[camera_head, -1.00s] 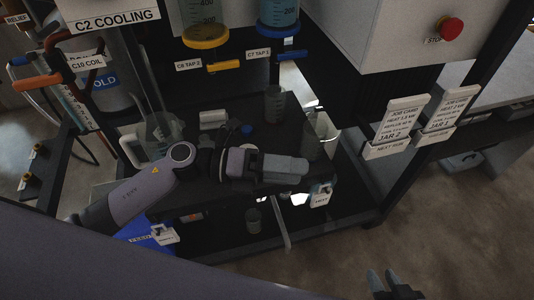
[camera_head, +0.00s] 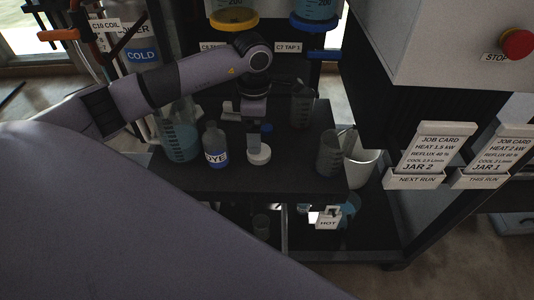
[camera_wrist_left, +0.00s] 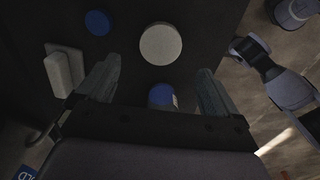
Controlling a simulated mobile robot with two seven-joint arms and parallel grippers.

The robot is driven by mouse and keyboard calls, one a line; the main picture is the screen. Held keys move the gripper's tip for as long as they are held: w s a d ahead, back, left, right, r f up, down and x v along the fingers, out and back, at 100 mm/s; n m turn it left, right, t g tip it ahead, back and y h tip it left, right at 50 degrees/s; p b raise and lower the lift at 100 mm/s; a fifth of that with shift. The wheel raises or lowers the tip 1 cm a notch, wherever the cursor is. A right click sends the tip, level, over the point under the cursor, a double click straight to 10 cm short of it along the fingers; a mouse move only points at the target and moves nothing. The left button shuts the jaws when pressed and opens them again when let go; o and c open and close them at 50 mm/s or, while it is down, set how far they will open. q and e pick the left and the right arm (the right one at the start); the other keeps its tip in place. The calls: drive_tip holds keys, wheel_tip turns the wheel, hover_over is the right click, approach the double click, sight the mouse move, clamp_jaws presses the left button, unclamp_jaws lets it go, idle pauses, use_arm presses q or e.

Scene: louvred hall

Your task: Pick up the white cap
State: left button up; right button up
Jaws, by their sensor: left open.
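The white cap (camera_head: 258,155) is a thick, pale round disc on the dark shelf, right of the clear dye bottle (camera_head: 214,150). In the left wrist view, the cap (camera_wrist_left: 160,44) lies flat, past my fingertips. My left gripper (camera_wrist_left: 157,72) is open and empty, with its fingers spread either side of the view's middle. My right gripper is out of the head view.
A blue cap (camera_wrist_left: 97,23) and a pale block (camera_wrist_left: 62,72) lie near the white cap. My right arm (camera_wrist_left: 285,88) shows beyond the shelf edge.

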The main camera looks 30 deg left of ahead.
use_arm(q)
drive_tip(key=shift+f, duration=0.95)
drive_tip(key=f, duration=0.4)
drive_tip(key=shift+w+d+f, duration=0.2)
drive_tip(key=shift+f, duration=0.2)
drive_tip(key=c, duration=1.2)
drive_tip(key=shift+r, duration=0.1)
drive_tip(key=shift+r, duration=0.45)
wheel_tip(320, 180, up, 19)
drive_tip(key=shift+p, duration=0.75)
